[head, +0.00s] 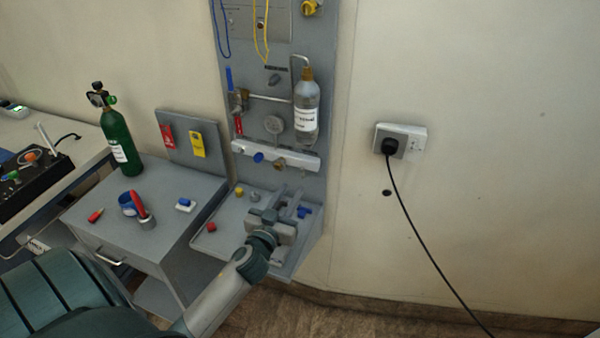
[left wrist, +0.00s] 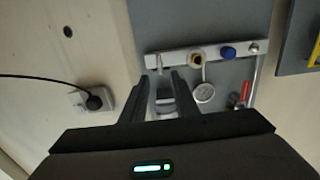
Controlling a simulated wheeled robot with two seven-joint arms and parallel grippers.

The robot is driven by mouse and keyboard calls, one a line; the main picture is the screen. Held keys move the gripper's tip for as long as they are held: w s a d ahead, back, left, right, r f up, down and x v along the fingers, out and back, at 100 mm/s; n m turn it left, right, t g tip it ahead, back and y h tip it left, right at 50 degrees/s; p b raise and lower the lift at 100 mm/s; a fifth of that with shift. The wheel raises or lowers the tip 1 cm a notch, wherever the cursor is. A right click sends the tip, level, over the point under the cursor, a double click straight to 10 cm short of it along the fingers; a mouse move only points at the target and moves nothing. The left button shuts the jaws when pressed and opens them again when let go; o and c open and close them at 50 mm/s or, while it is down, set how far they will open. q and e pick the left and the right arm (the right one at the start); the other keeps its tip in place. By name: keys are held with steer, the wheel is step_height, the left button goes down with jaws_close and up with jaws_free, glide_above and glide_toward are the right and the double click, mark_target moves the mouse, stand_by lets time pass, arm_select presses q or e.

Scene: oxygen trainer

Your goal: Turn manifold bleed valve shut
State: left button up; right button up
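The white manifold bar (head: 275,155) runs across the grey wall panel and shows upside down in the left wrist view (left wrist: 178,58). It carries a blue knob (head: 258,157) and a brass fitting (head: 280,164). In the left wrist view, a small pale grey stem or lever (left wrist: 159,66) stands at the bar's left end. Which part is the bleed valve is not certain. My left gripper (head: 287,201) is below the bar's right part. In its wrist view, its open fingers (left wrist: 160,80) line up with the grey stem; I cannot tell contact. My right gripper is not in view.
A clear bottle (head: 306,108) and a round gauge (head: 274,123) sit above the bar. A grey tray (head: 215,240) with small coloured parts lies below. A cabinet with a green cylinder (head: 120,143) stands left; a wall socket with a cable (head: 400,140) is right.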

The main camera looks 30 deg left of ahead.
mark_target(302, 173)
arm_select(q)
steer(key=p+x, duration=0.1)
steer(key=x, duration=0.7)
steer(key=shift+w+d+p, duration=0.1)
steer(key=shift+p, duration=0.2)
jaws_close()
